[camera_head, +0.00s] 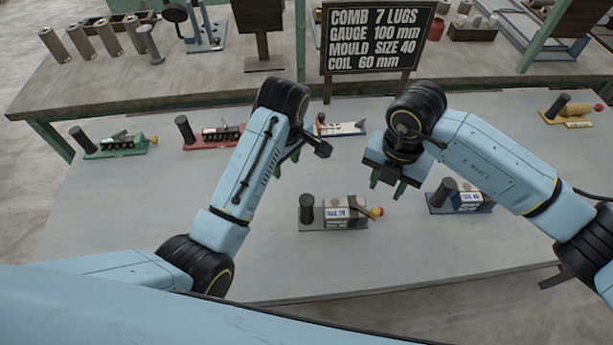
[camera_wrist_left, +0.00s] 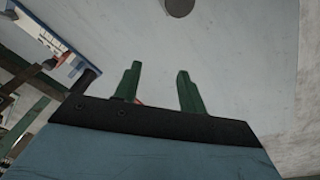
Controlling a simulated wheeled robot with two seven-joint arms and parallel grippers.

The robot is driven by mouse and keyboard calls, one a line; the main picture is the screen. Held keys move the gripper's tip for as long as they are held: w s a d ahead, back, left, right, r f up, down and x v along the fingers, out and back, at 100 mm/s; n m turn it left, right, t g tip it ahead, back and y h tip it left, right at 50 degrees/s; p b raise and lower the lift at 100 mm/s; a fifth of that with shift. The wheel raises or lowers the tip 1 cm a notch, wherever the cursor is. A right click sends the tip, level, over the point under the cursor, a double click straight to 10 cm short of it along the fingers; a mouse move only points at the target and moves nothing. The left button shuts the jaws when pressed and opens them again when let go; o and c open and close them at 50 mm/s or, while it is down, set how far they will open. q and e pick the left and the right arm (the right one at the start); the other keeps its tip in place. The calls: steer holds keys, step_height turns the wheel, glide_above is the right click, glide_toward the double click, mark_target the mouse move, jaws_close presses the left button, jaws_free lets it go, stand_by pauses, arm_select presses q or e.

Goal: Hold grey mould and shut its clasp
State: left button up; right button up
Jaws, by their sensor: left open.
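The grey mould (camera_head: 338,222) sits on the pale table in the head view, with a dark upright cylinder at its left end and a white label on its block.
A blue device (camera_head: 462,200) stands right of the grey mould. Green (camera_head: 117,145), red (camera_head: 212,137), white-and-blue (camera_head: 340,128) and yellow (camera_head: 570,112) devices line the table's back. A sign (camera_head: 376,36) stands behind. The front left of the table is clear.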

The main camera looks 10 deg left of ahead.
arm_select(q)
steer(key=m+g, duration=0.1)
glide_toward(306, 209)
steer(key=shift+w+a+f+h, duration=0.1)
steer(key=shift+w+a+h, duration=0.15)
steer(key=shift+w, duration=0.3)
steer(key=shift+w+a+f+h, duration=0.1)
steer(key=shift+w+a+h, duration=0.05)
steer(key=shift+w+a, duration=0.35)
steer(key=shift+d+f, duration=0.15)
steer(key=shift+d, duration=0.1)
step_height(306, 209, down, 13)
steer(key=shift+r, duration=0.1)
arm_select(e)
steer(key=shift+a, duration=0.1)
arm_select(q)
jaws_close()
arm_select(e)
steer(key=shift+o, duration=0.5)
